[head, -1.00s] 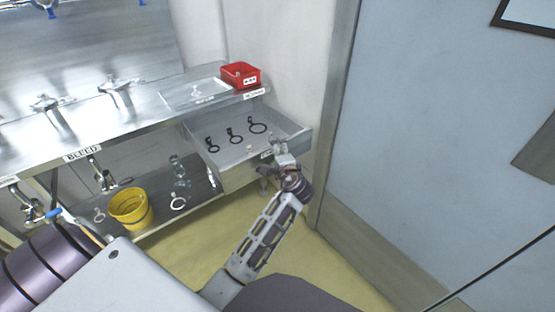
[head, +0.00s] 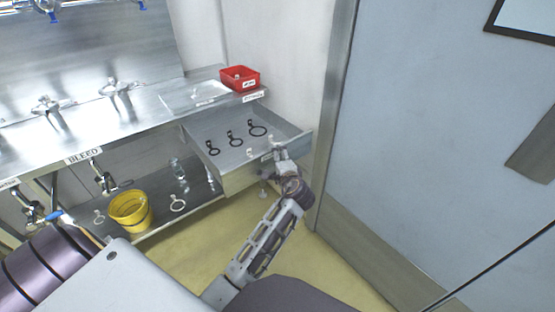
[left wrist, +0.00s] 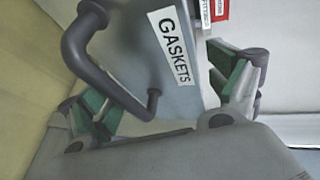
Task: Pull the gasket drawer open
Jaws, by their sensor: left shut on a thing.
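The gasket drawer (head: 240,180) is a grey metal drawer under the right end of the steel bench. It stands well out, with its inside and several black ring-shaped gaskets (head: 235,139) showing. My left gripper (head: 279,154) is at the drawer front. In the left wrist view, the front carries a white GASKETS label (left wrist: 173,46) and a dark grey bar handle (left wrist: 110,85). My right gripper is not in view.
A red bin (head: 240,79) sits on the bench (head: 150,112) above the drawer. A yellow bucket (head: 130,211) stands on the lower shelf. A pale door (head: 430,150) and its frame are close to the drawer's right side. Yellow floor is clear in front.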

